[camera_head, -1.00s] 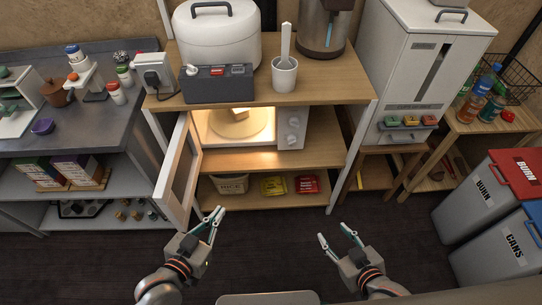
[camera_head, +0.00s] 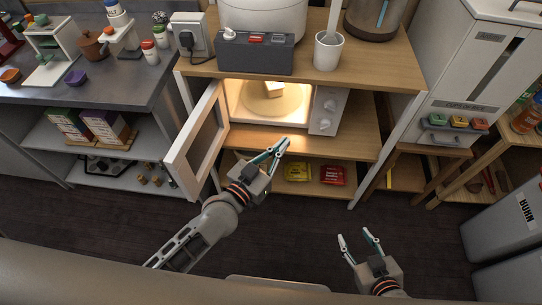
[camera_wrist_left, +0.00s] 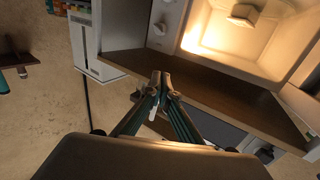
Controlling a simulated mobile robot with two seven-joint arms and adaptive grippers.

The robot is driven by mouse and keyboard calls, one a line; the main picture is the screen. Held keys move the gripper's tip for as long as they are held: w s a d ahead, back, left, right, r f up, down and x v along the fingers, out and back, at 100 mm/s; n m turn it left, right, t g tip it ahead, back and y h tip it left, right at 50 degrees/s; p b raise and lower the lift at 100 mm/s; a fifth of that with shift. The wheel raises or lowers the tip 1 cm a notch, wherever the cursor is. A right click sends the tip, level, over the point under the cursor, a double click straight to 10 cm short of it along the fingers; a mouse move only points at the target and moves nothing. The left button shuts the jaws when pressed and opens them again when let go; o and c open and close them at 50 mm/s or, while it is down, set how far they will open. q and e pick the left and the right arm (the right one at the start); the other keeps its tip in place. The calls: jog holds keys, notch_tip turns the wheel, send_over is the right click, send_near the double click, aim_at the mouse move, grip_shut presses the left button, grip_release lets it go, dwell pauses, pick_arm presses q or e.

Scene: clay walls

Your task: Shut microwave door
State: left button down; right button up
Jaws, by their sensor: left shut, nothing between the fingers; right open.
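The microwave (camera_head: 328,110) sits on the shelf below the wooden counter, its inside lit, with a pale block (camera_head: 274,89) on the round plate. It also shows in the left wrist view (camera_wrist_left: 165,22). Its white-framed door (camera_head: 203,140) stands wide open, swung out to the left. My left gripper (camera_head: 287,144) is shut and empty, just in front of and below the microwave opening, right of the door and apart from it. Its closed fingertips show in the left wrist view (camera_wrist_left: 160,77). My right gripper (camera_head: 358,237) is open and empty, low in front of the shelf.
The shelf edge (camera_head: 345,147) runs close by my left gripper. Yellow (camera_head: 297,172) and red (camera_head: 332,176) packets lie on the lower shelf. A grey counter (camera_head: 110,88) with shelves stands left of the door. Grey bins (camera_head: 500,226) stand at the right. Dark floor in front is clear.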

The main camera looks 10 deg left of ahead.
pick_arm(q)
jog(key=shift+x, duration=2.65)
pick_arm(e)
jog(key=shift+d+f, duration=0.15)
jog(key=shift+f, duration=0.2)
